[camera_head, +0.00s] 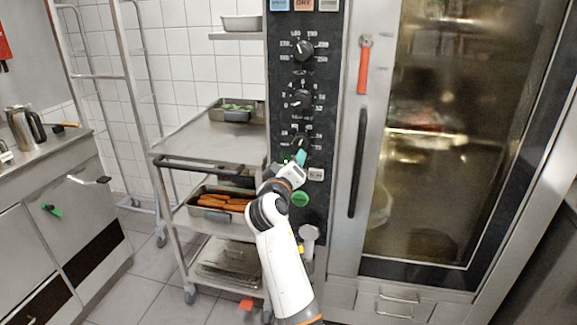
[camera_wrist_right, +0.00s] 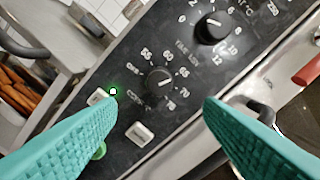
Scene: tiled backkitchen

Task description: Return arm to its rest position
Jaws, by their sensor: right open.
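My right arm (camera_head: 280,255) reaches up from the bottom middle in the head view. It ends at the oven's control panel (camera_head: 325,95). My right gripper (camera_head: 300,160) is at the lowest knob, which it partly hides. In the right wrist view its two teal fingers (camera_wrist_right: 160,104) are wide apart, with nothing held between them. The lowest knob (camera_wrist_right: 158,82) shows just beyond the gap between the fingertips. I cannot tell whether a finger touches the panel. My left gripper is not in view.
A small green light (camera_wrist_right: 113,91) glows beside the knob. The oven door handle (camera_head: 357,165) and glass door (camera_head: 455,140) are to the right. A steel trolley (camera_head: 205,145) stands close on the left, with a tray of carrots (camera_head: 222,204). Tiled floor is free further left.

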